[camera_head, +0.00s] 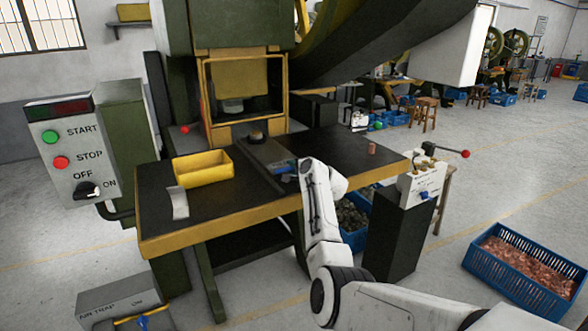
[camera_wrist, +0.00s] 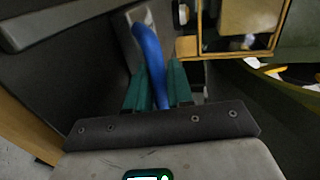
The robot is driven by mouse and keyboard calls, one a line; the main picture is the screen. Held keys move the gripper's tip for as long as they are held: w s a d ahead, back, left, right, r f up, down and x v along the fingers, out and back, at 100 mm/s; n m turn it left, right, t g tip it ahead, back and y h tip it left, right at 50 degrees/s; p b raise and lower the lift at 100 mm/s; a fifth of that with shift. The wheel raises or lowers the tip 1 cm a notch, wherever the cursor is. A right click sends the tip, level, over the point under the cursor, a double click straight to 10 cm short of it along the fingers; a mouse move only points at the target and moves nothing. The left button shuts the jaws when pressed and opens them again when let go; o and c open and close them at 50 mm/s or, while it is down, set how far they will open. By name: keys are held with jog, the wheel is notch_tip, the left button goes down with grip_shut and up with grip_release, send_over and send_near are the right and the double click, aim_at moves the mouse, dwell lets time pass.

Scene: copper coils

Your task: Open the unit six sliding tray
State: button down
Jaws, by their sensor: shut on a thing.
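The sliding tray (camera_head: 262,152) is a narrow grey slide on the black worktable, in front of the press's yellow-framed opening. Its blue handle (camera_wrist: 148,48) is a curved bar at its near end in the wrist view. My gripper (camera_wrist: 157,82) has teal fingers on both sides of this handle and is shut on it. In the head view my gripper (camera_head: 288,170) is at the near end of the tray, and my white arm hides part of the table edge. How far the tray is drawn out is hard to tell.
A yellow bin (camera_head: 203,167) stands left of the tray, and a small copper coil (camera_head: 372,148) to the right. A control box (camera_head: 72,149) stands left; a lever box (camera_head: 424,180) stands at the table's right end. A blue crate (camera_head: 525,270) is on the floor.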

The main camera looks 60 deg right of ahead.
jog(key=shift+f, duration=0.15)
jog(key=c, duration=1.1)
grip_release()
jog(key=shift+c, duration=0.2)
jog(key=v, duration=1.1)
jog(key=shift+b, duration=0.3)
